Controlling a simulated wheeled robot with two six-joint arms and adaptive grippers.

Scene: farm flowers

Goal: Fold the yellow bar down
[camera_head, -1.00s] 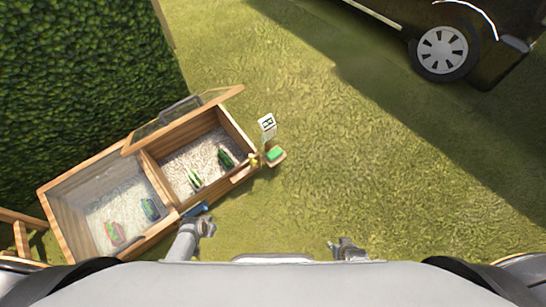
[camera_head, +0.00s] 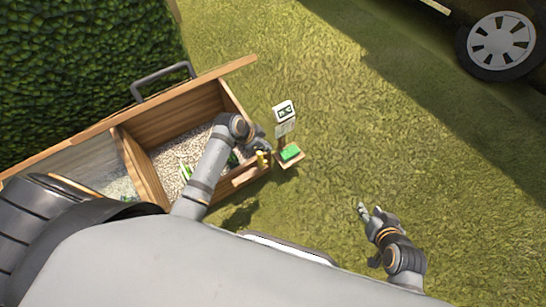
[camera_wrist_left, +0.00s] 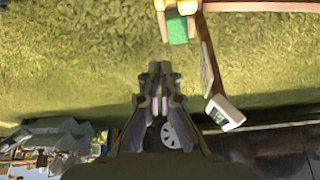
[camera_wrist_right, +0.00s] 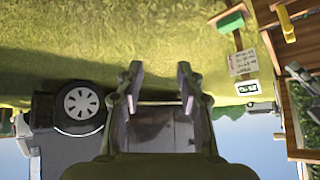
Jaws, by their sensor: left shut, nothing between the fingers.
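The yellow bar (camera_head: 263,159) is a small piece at the right front corner of the wooden box (camera_head: 187,97), and it looks upright. It shows at the top edge of the left wrist view (camera_wrist_left: 187,6) and at the upper right of the right wrist view (camera_wrist_right: 286,24). My left arm reaches across the box. My left gripper (camera_head: 268,147) is shut and empty, close to the yellow bar; I cannot tell whether they touch. In the left wrist view its fingers (camera_wrist_left: 160,68) are together, apart from the bar. My right gripper (camera_head: 363,210) is open and empty over the grass.
A post with a white sign (camera_head: 284,111) and a green block (camera_head: 291,153) stands right of the box. A hedge (camera_head: 90,60) is behind left, a vehicle wheel (camera_head: 497,45) far right. Grass between is clear.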

